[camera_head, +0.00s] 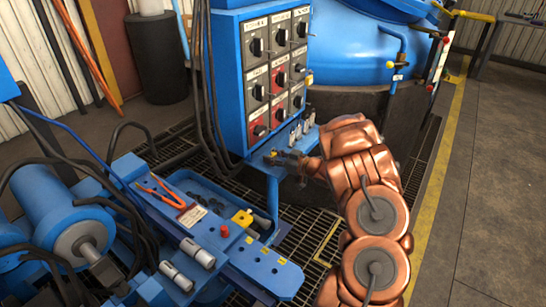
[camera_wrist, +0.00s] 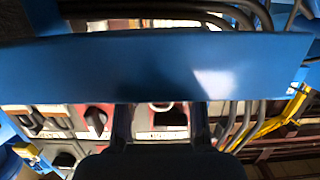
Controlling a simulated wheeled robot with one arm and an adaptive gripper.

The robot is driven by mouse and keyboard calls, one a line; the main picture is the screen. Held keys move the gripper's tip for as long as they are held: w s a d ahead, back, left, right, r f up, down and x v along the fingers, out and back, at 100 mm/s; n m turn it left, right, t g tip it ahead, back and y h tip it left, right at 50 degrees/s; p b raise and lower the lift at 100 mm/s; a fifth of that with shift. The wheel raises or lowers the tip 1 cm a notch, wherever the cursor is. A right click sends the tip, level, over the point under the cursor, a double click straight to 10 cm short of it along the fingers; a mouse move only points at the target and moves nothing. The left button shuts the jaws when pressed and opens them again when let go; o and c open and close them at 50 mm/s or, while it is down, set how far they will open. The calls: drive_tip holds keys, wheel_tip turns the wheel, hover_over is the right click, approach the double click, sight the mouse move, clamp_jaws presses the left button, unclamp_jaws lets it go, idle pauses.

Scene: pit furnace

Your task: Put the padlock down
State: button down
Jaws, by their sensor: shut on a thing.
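My gripper (camera_head: 277,157) reaches left to the small blue shelf (camera_head: 262,169) under the switch panel. It is shut on the padlock, which is small and mostly hidden; a dark shape with a yellowish bit shows at the fingertips in the head view. I cannot tell whether it touches the shelf. In the wrist view, my two dark fingers (camera_wrist: 160,122) point up behind a wide blue bar (camera_wrist: 150,65), which hides their tips and what they hold. Several small silver-and-dark pieces (camera_head: 301,129), perhaps padlocks, stand along the shelf to the right of the gripper.
Open floor (camera_head: 497,170) is at right.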

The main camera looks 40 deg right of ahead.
drive_tip(key=c, duration=0.7)
unclamp_jaws()
